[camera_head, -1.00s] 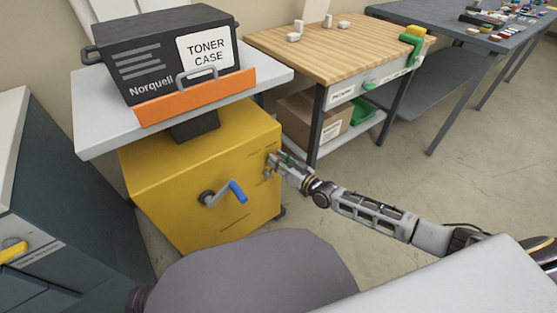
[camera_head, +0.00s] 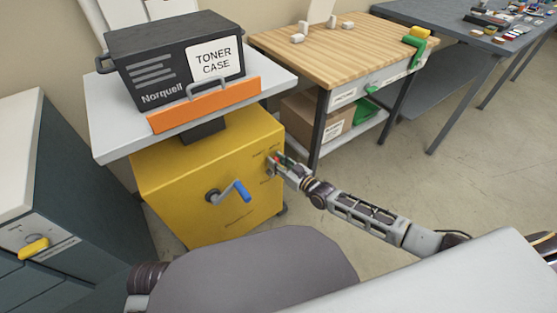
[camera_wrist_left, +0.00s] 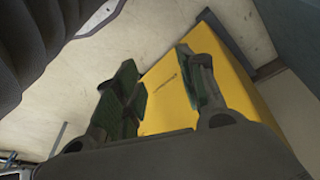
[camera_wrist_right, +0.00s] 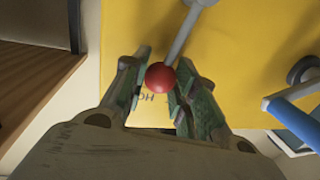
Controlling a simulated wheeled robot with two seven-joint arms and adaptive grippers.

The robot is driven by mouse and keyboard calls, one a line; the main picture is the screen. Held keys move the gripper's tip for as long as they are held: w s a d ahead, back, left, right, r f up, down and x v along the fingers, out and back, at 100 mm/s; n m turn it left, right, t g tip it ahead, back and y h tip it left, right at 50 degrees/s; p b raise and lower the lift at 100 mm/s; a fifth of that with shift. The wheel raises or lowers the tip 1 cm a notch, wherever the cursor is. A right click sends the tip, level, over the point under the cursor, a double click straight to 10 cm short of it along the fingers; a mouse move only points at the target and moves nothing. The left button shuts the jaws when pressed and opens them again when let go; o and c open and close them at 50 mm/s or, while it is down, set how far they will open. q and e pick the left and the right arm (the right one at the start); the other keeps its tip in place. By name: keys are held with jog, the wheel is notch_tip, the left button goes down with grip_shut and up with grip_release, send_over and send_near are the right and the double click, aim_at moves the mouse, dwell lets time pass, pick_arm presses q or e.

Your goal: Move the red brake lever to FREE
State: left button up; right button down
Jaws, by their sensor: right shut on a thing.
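The brake lever has a red ball knob (camera_wrist_right: 161,76) on a grey rod (camera_wrist_right: 186,34), seen in the right wrist view against the yellow cabinet (camera_head: 160,190). My right gripper (camera_wrist_right: 163,92) is shut on the red knob, with a green-padded finger on each side. Printed letters, partly hidden, show on the yellow face just past the knob. In the head view my right gripper (camera_head: 276,166) is at the cabinet's right side, and it hides most of the lever. My left gripper (camera_wrist_left: 165,95) is open and empty in the left wrist view, with the yellow cabinet beyond its fingers.
A crank with a blue handle (camera_head: 241,190) sticks out of the cabinet front, left of my right gripper. A black toner case (camera_head: 160,72) stands on the grey platform (camera_head: 110,140) above, behind an orange lip (camera_head: 205,104). A wooden-topped bench (camera_head: 340,50) stands behind right. Open floor lies right.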

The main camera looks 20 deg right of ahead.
jog(key=shift+s+a+r+n+h+p, duration=0.15)
jog(key=shift+s+a+n+p, duration=0.15)
jog(key=shift+a+n+p, duration=0.75)
jog(key=shift+s+a+n+h+p, duration=0.15)
jog(key=shift+s+a+n+p, duration=0.3)
jog(key=shift+p, duration=1.15)
jog(key=shift+a+f+n+g+p, duration=0.25)
jog(key=shift+a+n+p, duration=0.4)
jog(key=shift+n+p, duration=0.45)
pick_arm(q)
jog(key=s+a+f, duration=0.1)
jog(key=a+f, duration=0.1)
jog(key=f, duration=0.7)
jog(key=s+a+f+y+p, duration=0.1)
jog(key=a+f, duration=0.1)
jog(key=f, duration=0.6)
jog(key=shift+s+f+g, duration=0.25)
jog(key=shift+f+g, duration=0.15)
pick_arm(e)
jog(key=shift+s+a+f+n+h, duration=0.25)
jog(key=shift+a+n+h, duration=0.2)
jog(key=shift+n, duration=0.35)
pick_arm(q)
jog(key=shift+a, duration=0.1)
pick_arm(e)
jog(key=c, duration=1.1)
grip_release()
jog(key=shift+a, duration=0.1)
